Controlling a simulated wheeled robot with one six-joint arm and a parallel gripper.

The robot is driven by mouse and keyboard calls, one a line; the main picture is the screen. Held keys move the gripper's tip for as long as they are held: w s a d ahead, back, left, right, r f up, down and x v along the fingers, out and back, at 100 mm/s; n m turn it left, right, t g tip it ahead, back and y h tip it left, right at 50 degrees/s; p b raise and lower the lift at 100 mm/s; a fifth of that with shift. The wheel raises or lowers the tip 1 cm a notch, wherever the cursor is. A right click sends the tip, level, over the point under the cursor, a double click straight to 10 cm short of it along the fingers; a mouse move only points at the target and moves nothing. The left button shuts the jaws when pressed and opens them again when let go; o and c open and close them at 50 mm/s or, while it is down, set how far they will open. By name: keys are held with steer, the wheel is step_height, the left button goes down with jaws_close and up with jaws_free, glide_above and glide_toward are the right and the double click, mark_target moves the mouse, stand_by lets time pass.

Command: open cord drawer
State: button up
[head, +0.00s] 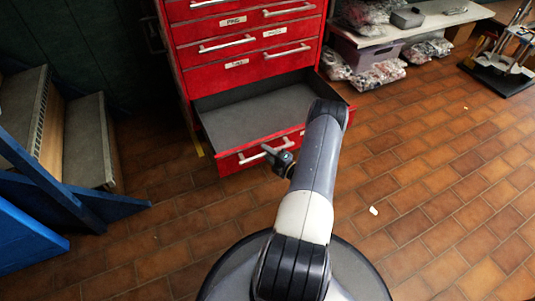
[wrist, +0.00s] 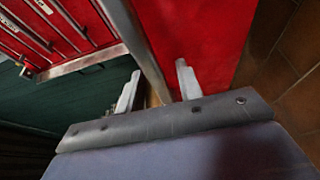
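The red cabinet (head: 240,48) has several drawers with silver handles and small labels that I cannot read surely. Its lowest visible drawer (head: 255,110) stands pulled far out, with a bare grey inside; its label is hidden or not legible. My gripper (head: 268,151) is at this drawer's front, by its silver handle (head: 253,154). In the wrist view, a silver bar (wrist: 140,40), seemingly the handle, runs between the two fingers of my gripper (wrist: 158,78). The fingers stand apart, with a visible gap to the bar on the right side.
Blue-sided steps (head: 75,150) stand at the left. A low shelf (head: 425,20) with bagged goods and a crate is at the upper right, with a black-based stand (head: 500,72) beyond it. The tiled floor (head: 430,170) right of the drawer is mostly clear, with a small white scrap.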

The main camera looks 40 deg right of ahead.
steer(key=shift+c, duration=0.5)
jaws_close()
